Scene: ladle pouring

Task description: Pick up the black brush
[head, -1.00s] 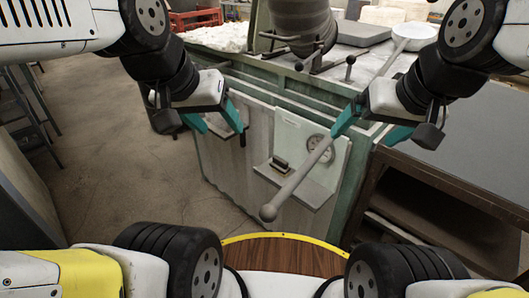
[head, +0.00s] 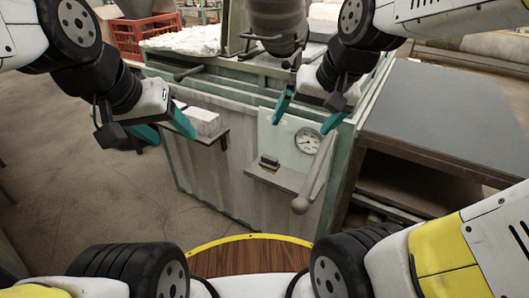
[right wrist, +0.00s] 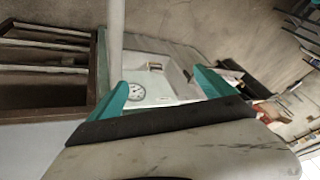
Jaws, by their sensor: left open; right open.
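The black brush (head: 269,162), small and dark with a paler part, lies on a small pale shelf on the front of the green-framed unit. It also shows in the right wrist view (right wrist: 155,66), framed between my right fingers. My right gripper (head: 299,127) is open and empty, above and right of the brush in the head view and apart from it. My left gripper (head: 163,127) is open and empty, well to the left, by a white block.
A long ladle handle (head: 318,170) with a knob end juts out right of the brush, close to my right gripper; it also shows in the right wrist view (right wrist: 116,25). A gauge (head: 307,141) is behind it. The white block (head: 198,120) sits on a ledge. A dark table (head: 435,115) stands right.

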